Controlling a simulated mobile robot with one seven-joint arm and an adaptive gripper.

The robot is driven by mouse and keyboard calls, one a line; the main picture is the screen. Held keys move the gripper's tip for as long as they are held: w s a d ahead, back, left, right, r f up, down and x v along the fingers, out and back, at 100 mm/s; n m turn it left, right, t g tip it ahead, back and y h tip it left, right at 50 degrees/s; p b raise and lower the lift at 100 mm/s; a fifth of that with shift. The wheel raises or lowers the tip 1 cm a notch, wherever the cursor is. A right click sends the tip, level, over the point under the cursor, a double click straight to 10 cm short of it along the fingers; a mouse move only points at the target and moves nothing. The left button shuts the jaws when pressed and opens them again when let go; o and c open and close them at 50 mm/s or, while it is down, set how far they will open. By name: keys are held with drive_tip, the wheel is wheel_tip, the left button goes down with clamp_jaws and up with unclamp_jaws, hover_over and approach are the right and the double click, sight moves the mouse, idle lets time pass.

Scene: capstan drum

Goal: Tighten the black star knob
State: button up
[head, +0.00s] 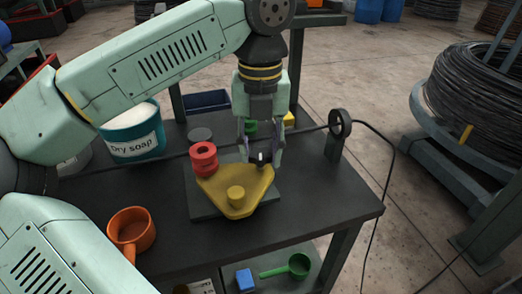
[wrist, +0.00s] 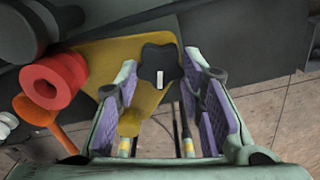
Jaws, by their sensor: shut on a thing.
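The black star knob (head: 262,159) stands at the back right corner of a yellow triangular plate (head: 220,184). In the wrist view the knob (wrist: 160,62) shows a short white mark on its face. My gripper (head: 263,153) points down at the knob from above, with one finger on each side of it. In the wrist view my gripper's fingertips (wrist: 162,72) flank the knob, and I take the jaws as shut on it. The fingers hide part of the knob in the head view.
A red drum (head: 204,153) and a yellow boss (head: 236,195) stand on the plate. A cable runs behind them to a black ring guide (head: 340,122). A Dry soap tub (head: 130,143) and orange scoop (head: 131,228) are left. The table's right front is clear.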

drive_tip(key=m+b, duration=0.1)
drive_tip(key=m, duration=0.2)
drive_tip(key=shift+m, duration=0.4)
drive_tip(key=m, duration=0.4)
drive_tip(key=shift+a+m+b, duration=0.15)
drive_tip(key=shift+m+b, duration=0.15)
drive_tip(key=shift+b, duration=0.1)
drive_tip(key=m, duration=0.3)
drive_tip(key=shift+w+m, duration=0.1)
drive_tip(key=shift+m, duration=0.2)
drive_tip(key=m, duration=0.4)
drive_tip(key=shift+w+a+r+m, duration=0.1)
drive_tip(key=shift+m, duration=0.2)
drive_tip(key=m+p, duration=0.1)
drive_tip(key=m, duration=0.3)
drive_tip(key=shift+w, duration=0.15)
drive_tip(key=m, duration=0.4)
drive_tip(key=shift+p, duration=0.3)
drive_tip(key=m, duration=0.4)
drive_tip(key=shift+w+p, duration=0.15)
drive_tip(key=shift+p, duration=0.15)
drive_tip(key=shift+d+m, duration=0.2)
drive_tip(key=shift+m, duration=2)
